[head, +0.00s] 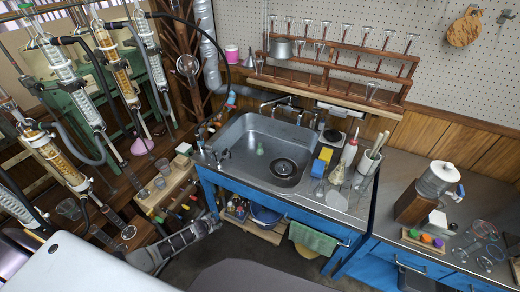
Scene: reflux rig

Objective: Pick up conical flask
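A small greenish vessel with a narrow neck (260,150), perhaps a conical flask, stands in the steel sink (228,150). Clear glassware with a conical shape (338,174) stands on the counter right of the sink, near a white bottle (349,152). It is too small to tell exactly which pieces are conical flasks. My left gripper (208,226) is low in front of the blue sink cabinet, left of its open shelf, apart from all this glassware. Its fingers are too small and dark to read. My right gripper is not in view.
Tall glass condensers (72,84) on a rack fill the left. A wooden stand (325,83) with several funnels is behind the sink. A glass jar with a tap (437,180) and loose round glassware (486,232) are on the right counter. Floor shows before the cabinet.

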